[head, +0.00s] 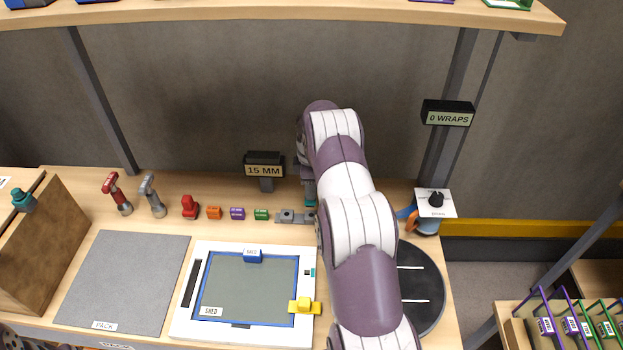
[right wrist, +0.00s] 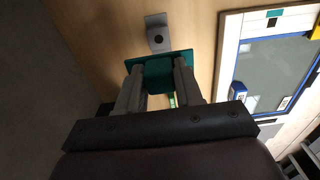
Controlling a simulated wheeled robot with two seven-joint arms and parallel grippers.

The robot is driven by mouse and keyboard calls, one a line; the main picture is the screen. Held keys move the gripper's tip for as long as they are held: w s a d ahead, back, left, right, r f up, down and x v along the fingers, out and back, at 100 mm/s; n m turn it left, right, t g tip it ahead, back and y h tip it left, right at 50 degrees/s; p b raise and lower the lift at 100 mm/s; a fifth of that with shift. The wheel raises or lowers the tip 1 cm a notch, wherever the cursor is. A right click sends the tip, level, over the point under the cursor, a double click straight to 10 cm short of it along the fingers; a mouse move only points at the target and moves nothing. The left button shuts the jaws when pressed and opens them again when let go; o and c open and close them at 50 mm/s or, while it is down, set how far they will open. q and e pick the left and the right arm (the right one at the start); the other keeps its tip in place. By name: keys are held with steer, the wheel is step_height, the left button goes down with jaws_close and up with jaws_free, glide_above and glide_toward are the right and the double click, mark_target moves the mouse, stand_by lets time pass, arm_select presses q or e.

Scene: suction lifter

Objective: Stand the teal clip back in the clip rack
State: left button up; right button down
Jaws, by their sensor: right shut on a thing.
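My right gripper (head: 308,193) reaches down to the back of the bench, mostly behind my own arm in the head view. In the right wrist view the gripper (right wrist: 160,75) is shut on the teal clip (right wrist: 160,72), which sits between its two fingers. In the head view only a sliver of the teal clip (head: 310,203) shows. A grey bracket with a dark hole (head: 290,216) lies just left of the clip; it also shows just beyond the clip in the right wrist view (right wrist: 157,35). I cannot tell whether this is the clip rack. My left gripper is not in view.
A 15 MM display (head: 264,165) stands behind; a black turntable (head: 425,290) is at right.

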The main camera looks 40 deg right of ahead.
steer(key=shift+s+a+r, duration=0.1)
steer(key=shift+s+a, duration=0.05)
steer(key=shift+w+d+f+b, duration=0.15)
steer(key=shift+d+f+b, duration=0.1)
steer(key=shift+f, duration=0.2)
steer(key=shift+w+d+f+b, duration=0.15)
steer(key=shift+f+b, duration=0.1)
steer(key=shift+f, duration=0.15)
step_height(320, 180, down, 5)
steer(key=b, duration=0.3)
steer(key=shift+s+a+r+b, duration=0.1)
steer(key=shift+a+r+b, duration=0.1)
steer(key=shift+b, duration=0.15)
steer(key=shift+d+f, duration=0.1)
steer(key=shift+f, duration=0.3)
